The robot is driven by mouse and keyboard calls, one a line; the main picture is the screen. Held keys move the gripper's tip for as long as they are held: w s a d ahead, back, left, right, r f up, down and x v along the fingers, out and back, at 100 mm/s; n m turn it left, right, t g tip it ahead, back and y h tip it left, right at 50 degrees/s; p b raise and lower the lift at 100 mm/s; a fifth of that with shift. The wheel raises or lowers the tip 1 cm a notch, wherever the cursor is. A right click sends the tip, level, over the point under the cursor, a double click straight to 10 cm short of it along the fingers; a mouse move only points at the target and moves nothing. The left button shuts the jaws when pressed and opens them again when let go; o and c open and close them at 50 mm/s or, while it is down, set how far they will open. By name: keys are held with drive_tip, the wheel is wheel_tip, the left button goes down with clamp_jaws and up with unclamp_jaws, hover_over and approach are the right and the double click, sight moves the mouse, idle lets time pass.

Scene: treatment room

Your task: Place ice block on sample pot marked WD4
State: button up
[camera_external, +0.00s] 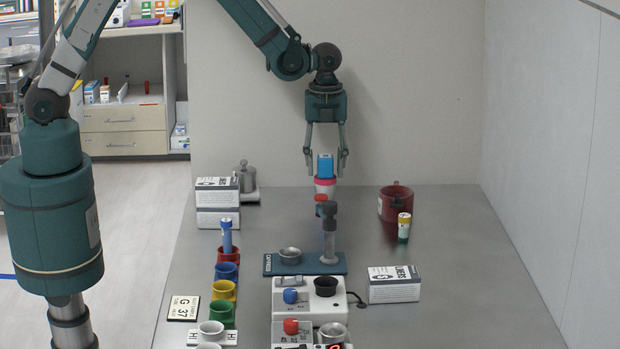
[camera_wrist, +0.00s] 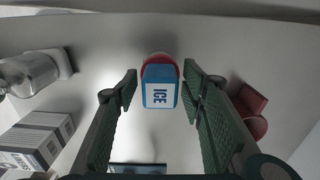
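The ice block (camera_external: 325,166) is a small blue block; its white ICE label shows upright-side-on in the wrist view (camera_wrist: 160,94). It sits on top of a small red and white pot (camera_external: 325,187), whose red rim shows behind the block in the wrist view (camera_wrist: 160,58). I cannot read any WD4 marking on this pot. My gripper (camera_external: 326,163) points down above the pot, with one finger on each side of the block. In the wrist view, my fingers (camera_wrist: 160,88) are spread, with gaps to the block on both sides.
A grey upright post (camera_external: 329,240) on a blue base stands just in front of the pot. A dark red mug (camera_external: 394,206) and a yellow-white vial (camera_external: 404,228) stand to the right. Stacked boxes (camera_external: 217,203) and a metal weight (camera_external: 244,177) stand left.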

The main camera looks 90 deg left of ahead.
sight(325, 156)
drive_tip(key=shift+r, duration=0.2)
drive_tip(key=shift+r+p, duration=0.4)
drive_tip(key=shift+r, duration=5.55)
